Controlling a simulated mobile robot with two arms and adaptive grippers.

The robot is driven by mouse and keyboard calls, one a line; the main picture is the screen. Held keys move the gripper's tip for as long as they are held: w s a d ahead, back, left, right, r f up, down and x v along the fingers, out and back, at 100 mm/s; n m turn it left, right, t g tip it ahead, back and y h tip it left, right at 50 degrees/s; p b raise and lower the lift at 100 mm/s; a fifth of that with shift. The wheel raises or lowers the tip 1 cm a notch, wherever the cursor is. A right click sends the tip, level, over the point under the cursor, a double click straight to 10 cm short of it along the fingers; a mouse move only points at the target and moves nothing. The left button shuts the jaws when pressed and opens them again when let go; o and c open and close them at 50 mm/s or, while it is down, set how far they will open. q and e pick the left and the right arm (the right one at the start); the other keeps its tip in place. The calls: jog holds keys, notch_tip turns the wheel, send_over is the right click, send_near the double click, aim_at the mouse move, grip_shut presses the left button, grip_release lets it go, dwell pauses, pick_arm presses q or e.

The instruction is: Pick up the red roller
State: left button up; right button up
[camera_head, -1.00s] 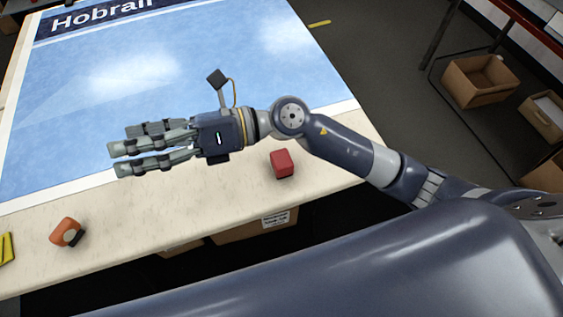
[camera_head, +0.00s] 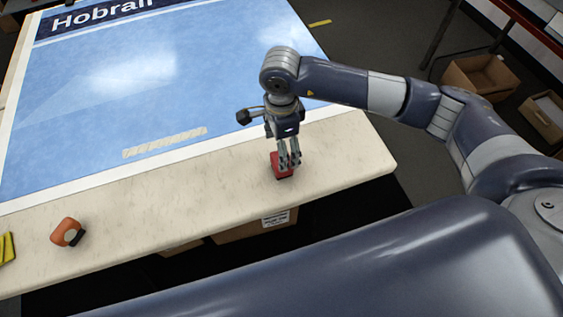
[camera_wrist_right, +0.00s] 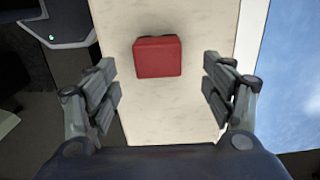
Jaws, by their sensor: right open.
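The red roller (camera_head: 275,164) looks like a small red block and lies on the pale table's front strip, near its right end. It also shows in the right wrist view (camera_wrist_right: 158,58), ahead and between the open fingers. My right gripper (camera_head: 289,166) points down at the red roller, its fingers partly covering it in the head view. In the right wrist view the fingers stand wide apart, one on each side, with pale table visible between them and the roller. I see no contact. My left gripper is not in view.
A blue film sheet (camera_head: 90,120) with a dark lettered band covers most of the table (camera_head: 170,210). An orange object with a dark end (camera_head: 65,230) lies at the front left, near a yellow piece (camera_head: 6,247). Cardboard boxes (camera_head: 480,75) stand beyond the table at right.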

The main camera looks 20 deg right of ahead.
aim_at(274, 155)
notch_tip(274, 155, down, 3)
jog(key=shift+r, duration=0.1)
jog(key=f+p, duration=0.2)
jog(key=f, duration=0.2)
jog(key=shift+s+f, duration=0.2)
jog(key=shift+w+f, duration=0.1)
jog(key=shift+f, duration=0.35)
jog(key=c, duration=1.2)
